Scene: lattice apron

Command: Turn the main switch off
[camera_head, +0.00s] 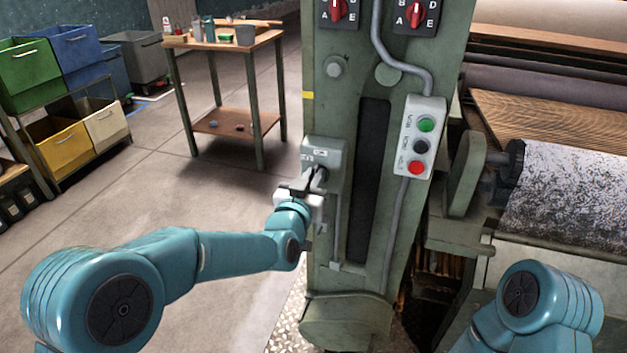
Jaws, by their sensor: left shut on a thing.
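The main switch (323,151) is a small grey-green box on the left side of the green machine column. A dark handle (321,175) shows at its lower part, partly hidden by my gripper. My left gripper (308,188) is at the box and shut on the dark handle. The exact turn of the handle is hard to see behind the fingers. My right arm (545,305) shows at the bottom right, but its gripper is out of view.
A grey button box (421,137) with green, black and red buttons and two red rotary knobs (334,10) sit on the column. A roller (570,195) is to the right. A wooden table (222,45) and coloured bins (70,50) stand at the back left. Open floor lies between.

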